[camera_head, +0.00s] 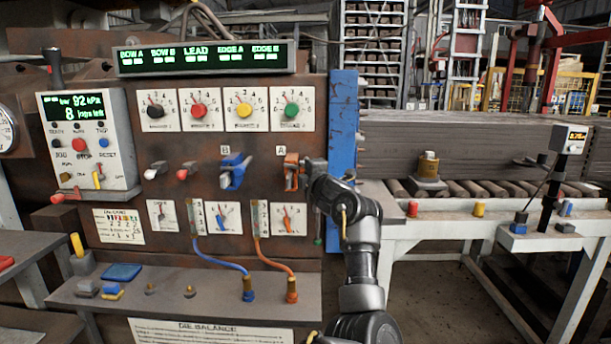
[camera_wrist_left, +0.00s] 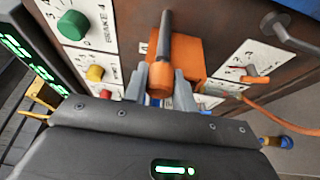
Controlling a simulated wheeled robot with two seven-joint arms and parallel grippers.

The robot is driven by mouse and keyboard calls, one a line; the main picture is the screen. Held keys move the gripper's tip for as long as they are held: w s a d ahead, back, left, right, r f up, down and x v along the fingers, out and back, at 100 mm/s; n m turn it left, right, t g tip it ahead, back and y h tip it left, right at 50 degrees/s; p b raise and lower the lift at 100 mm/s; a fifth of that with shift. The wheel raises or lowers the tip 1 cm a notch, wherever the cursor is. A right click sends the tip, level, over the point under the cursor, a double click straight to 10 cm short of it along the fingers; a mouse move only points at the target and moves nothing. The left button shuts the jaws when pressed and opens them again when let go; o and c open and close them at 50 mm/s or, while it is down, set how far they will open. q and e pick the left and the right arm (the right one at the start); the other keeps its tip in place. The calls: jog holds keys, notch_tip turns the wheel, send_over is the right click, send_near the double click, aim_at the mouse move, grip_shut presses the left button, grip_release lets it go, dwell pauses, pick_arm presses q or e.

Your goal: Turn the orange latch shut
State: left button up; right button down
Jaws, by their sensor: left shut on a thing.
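The orange latch (camera_head: 291,168) is on the rust-brown panel beside the label A, left of the blue post. In the left wrist view it shows as an orange block (camera_wrist_left: 190,57) with a dark rod and an orange knob end (camera_wrist_left: 160,80). My left gripper (camera_head: 304,172) reaches it from the right, and the wrist covers part of it in the head view. In the wrist view its two grey fingers (camera_wrist_left: 160,90) are shut on the orange knob end, one on each side. My right gripper is not in view.
A blue latch (camera_head: 234,170) sits just left, beside label B. Red and white levers (camera_head: 186,171) are further left. Dials (camera_head: 244,110) are above, and blue and orange hoses (camera_head: 272,257) hang below to a shelf. The blue post (camera_head: 342,125) stands close by my arm.

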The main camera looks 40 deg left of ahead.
pick_arm(q)
jog(key=shift+n, duration=0.5)
jog(key=shift+n+h, duration=0.3)
jog(key=shift+n, duration=0.1)
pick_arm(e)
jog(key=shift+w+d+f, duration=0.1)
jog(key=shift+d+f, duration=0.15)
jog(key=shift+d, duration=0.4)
pick_arm(q)
jog(key=shift+n, duration=0.3)
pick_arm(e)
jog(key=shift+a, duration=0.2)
pick_arm(q)
jog(key=o, duration=0.7)
